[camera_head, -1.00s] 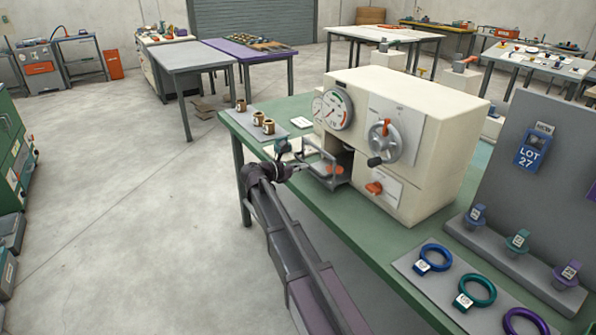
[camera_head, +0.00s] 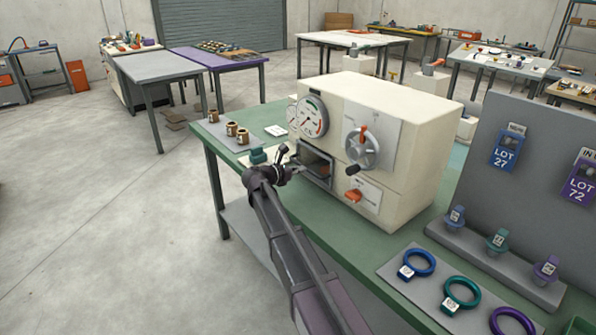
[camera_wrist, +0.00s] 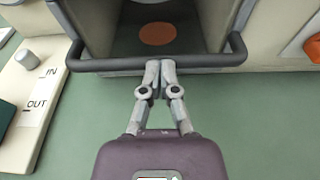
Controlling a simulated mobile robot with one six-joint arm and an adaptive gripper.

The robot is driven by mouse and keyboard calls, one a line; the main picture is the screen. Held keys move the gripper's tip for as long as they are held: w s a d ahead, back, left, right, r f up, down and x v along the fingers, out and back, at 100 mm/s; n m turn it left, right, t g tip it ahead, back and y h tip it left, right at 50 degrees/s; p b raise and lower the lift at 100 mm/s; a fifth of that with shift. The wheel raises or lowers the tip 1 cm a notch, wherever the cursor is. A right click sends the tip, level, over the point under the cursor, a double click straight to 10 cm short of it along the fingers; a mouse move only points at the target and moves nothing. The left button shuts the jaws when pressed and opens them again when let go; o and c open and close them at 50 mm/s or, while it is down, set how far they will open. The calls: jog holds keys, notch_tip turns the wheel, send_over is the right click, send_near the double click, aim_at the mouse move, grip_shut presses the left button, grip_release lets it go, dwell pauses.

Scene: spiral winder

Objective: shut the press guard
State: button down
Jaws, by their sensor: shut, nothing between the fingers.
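The press (camera_head: 385,130) is a cream box with a dial and a handwheel, standing on a green bench. Its guard is a dark bar frame across the front of the opening (camera_head: 317,158); in the wrist view the guard's bar (camera_wrist: 205,62) runs across the opening, close to the press face. Any small gap left there is hard to judge. My gripper (camera_head: 294,171) is at the front of the guard. In the wrist view my gripper (camera_wrist: 160,66) is shut, with its fingertips at the middle of the bar, not around it. An orange disc (camera_wrist: 158,33) lies inside the opening.
An orange lever (camera_head: 353,196) sits right of the opening. Left are a block marked IN and OUT (camera_wrist: 38,100), a teal piece (camera_head: 258,156) and brass bushings (camera_head: 231,129) on a plate. Coloured rings (camera_head: 417,265) lie at the front right.

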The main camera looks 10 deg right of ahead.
jog(key=shift+w+d+r, duration=0.15)
jog(key=shift+w+d, duration=0.1)
jog(key=shift+w, duration=0.1)
jog(key=shift+a, duration=0.15)
jog(key=shift+s+a, duration=0.3)
jog(key=shift+a, duration=0.05)
jog(key=p+v, duration=0.3)
jog(key=v, duration=1)
jog(key=shift+s+a, duration=0.2)
jog(key=shift+s, duration=0.1)
jog(key=shift+d, duration=0.1)
